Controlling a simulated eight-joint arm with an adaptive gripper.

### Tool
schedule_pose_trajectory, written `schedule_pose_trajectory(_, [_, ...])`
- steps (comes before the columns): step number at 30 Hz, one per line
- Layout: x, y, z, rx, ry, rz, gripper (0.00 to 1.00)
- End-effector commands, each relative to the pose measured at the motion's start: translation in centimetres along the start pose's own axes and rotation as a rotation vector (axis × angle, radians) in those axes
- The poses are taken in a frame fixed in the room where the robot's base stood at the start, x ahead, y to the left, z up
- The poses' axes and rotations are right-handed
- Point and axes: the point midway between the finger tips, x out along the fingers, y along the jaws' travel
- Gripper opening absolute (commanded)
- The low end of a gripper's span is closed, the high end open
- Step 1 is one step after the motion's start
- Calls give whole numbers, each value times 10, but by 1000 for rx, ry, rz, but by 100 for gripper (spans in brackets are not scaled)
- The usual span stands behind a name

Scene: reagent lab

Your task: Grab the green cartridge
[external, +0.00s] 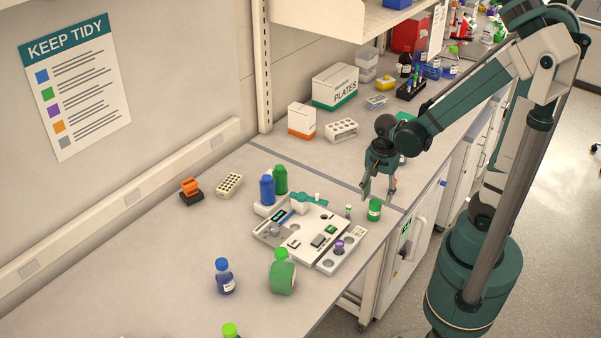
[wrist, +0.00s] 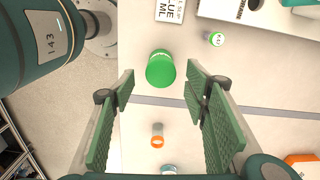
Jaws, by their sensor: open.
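The green cartridge (external: 374,209) is a short green cylinder standing on the bench near its front edge, to the right of the white instrument. In the wrist view the green cartridge (wrist: 160,70) lies between the lines of the two fingers, just past their tips. My gripper (external: 379,191) is open and empty above the cartridge, with its fingers pointing down. In the wrist view my gripper (wrist: 160,82) shows a wide gap between its green pads. I see no contact with the cartridge.
The white instrument (external: 297,242) is close on the left. A small green-capped vial (wrist: 216,39) stands near the cartridge. A small orange-topped item (wrist: 157,141) lies between the fingers' lines. Green bottles (external: 280,179) (external: 282,277) stand further left.

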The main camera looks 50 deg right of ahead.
Motion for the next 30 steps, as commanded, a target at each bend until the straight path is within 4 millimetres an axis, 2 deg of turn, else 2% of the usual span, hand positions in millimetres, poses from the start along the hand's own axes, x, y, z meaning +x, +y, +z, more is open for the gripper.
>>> schedule_pose_trajectory(14, [4,0,0,0,0,0,46])
schedule_pose_trajectory(30, [42,-2,1,0,0,0,46])
